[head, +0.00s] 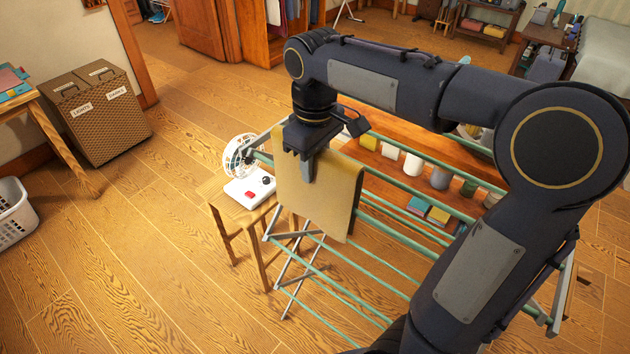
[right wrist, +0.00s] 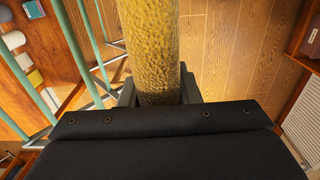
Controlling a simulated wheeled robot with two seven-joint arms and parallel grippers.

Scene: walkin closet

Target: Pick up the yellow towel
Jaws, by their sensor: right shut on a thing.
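The yellow towel (head: 323,196) hangs draped over the left end of a drying rack with green rails (head: 385,228). My right gripper (head: 305,170) reaches down from above onto the towel's top edge and is shut on it. In the right wrist view the towel (right wrist: 152,45) shows as a yellow strip running between the fingers of the gripper (right wrist: 158,97). I cannot tell whether the towel still rests on a rail. My left gripper is not in view.
A wooden stool (head: 217,200) with a white fan device (head: 250,187) stands just left of the towel. A wicker hamper (head: 102,112) and a white basket (head: 12,212) stand further left. A low wooden shelf with cups (head: 412,165) is behind the rack.

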